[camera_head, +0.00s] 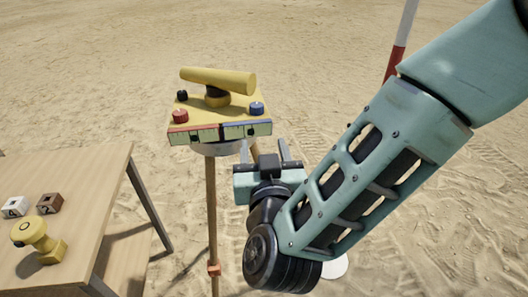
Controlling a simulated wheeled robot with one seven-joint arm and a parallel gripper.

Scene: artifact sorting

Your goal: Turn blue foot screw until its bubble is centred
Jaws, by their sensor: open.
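The levelling instrument is a yellow plate (212,108) with a yellow telescope (217,80) on it, on top of a wooden tripod (212,205). A blue foot screw (257,108) stands at the plate's right front corner, a red foot screw (180,116) at its left front, and a black one (182,96) at the back left. The front edge carries a red-topped vial (194,135) and a blue-topped vial (246,130), each with dark marks; the bubble positions are too small to tell. My gripper (268,152) is open and empty, just below and right of the blue screw, apart from it.
A wooden table (88,175) at the left holds a white block (15,207), a brown block (49,204) and a yellow knobbed object (38,240). A red and white pole (400,45) stands behind my arm. Sand around is open.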

